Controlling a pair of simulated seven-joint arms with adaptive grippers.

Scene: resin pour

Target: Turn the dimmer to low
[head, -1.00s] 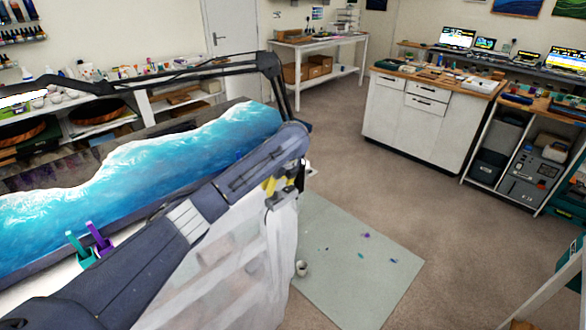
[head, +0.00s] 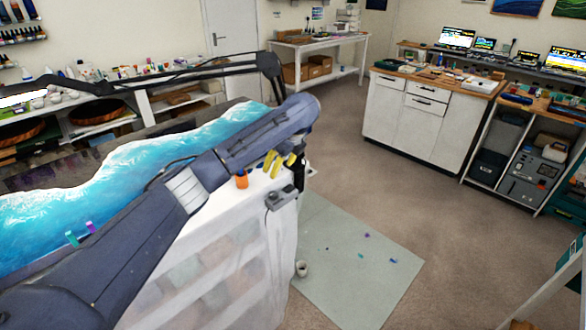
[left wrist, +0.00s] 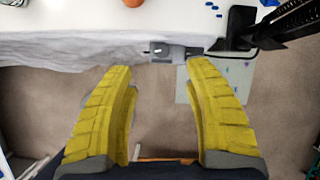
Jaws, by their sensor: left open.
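The dimmer appears to be a small grey box (head: 281,199) on the near edge of the white-covered table, with a cable by it. In the left wrist view the grey box (left wrist: 172,52) lies just beyond the fingertips, with a small knob-like detail on its left part; its setting is too small to read. My left gripper (head: 279,164), with yellow fingers, is above the box in the head view. In the left wrist view my left gripper (left wrist: 160,68) is open and empty, its fingers spread on either side of the box and apart from it. My right gripper is not in view.
A black lamp-arm clamp (left wrist: 238,28) stands right of the box. An orange cup (head: 242,179) stands on the table nearby. The blue-and-white resin piece (head: 60,205) lies behind my arm. A pale floor mat (head: 355,265) and open floor lie to the right.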

